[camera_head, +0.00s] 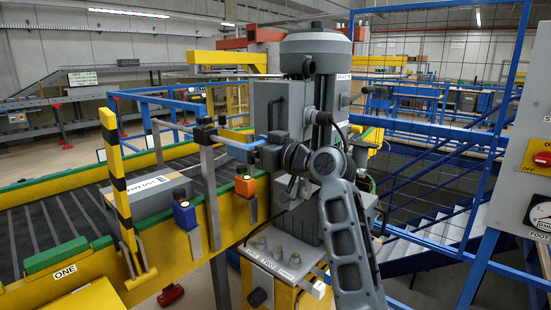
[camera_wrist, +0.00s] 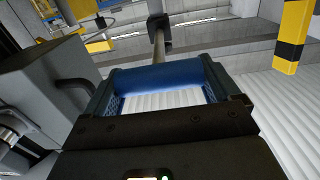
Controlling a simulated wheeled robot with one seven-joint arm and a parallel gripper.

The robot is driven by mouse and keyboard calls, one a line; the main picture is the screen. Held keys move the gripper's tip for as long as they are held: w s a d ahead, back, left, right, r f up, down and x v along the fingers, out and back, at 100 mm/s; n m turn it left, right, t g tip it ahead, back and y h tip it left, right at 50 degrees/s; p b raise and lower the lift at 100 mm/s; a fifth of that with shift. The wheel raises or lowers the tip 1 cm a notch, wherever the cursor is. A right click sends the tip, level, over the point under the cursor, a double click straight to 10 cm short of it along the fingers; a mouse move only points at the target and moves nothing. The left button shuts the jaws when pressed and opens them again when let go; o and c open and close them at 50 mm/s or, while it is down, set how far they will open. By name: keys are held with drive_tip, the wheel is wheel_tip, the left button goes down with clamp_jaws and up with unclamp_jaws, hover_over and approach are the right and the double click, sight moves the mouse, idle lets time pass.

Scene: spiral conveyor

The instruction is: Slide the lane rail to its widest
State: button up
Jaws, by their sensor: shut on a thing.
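A blue handle (camera_head: 238,146) sticks out from a dark clamp (camera_head: 205,133) on an upright grey post (camera_head: 211,185) at the near edge of the conveyor. It looks like the lane rail's handle. My gripper (camera_head: 250,147) is shut on it from the right. In the wrist view the blue handle (camera_wrist: 160,77) lies crosswise between the two fingers of my gripper (camera_wrist: 163,85), with a grey rod (camera_wrist: 160,38) beyond it. The rail itself is not clearly seen; a long grey block with a white label (camera_head: 152,190) lies over the rollers.
The roller conveyor (camera_head: 60,220) has yellow side beams. A yellow-black post (camera_head: 116,175) stands at the left. A grey machine (camera_head: 315,80) stands close behind my arm; a control panel (camera_head: 535,150) is at far right.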

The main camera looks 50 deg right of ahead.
drive_tip(key=w+b, duration=0.2)
drive_tip(key=w, duration=0.7)
drive_tip(key=shift+a, duration=0.2)
drive_tip(key=shift+w+r, duration=0.1)
drive_tip(key=shift+w, duration=0.5)
drive_tip(key=o, duration=1.2)
drive_tip(key=shift+w, duration=0.1)
drive_tip(key=s+b, duration=0.1)
drive_tip(key=s, duration=0.7)
drive_tip(key=shift+d, duration=0.15)
drive_tip(key=shift+w, duration=0.1)
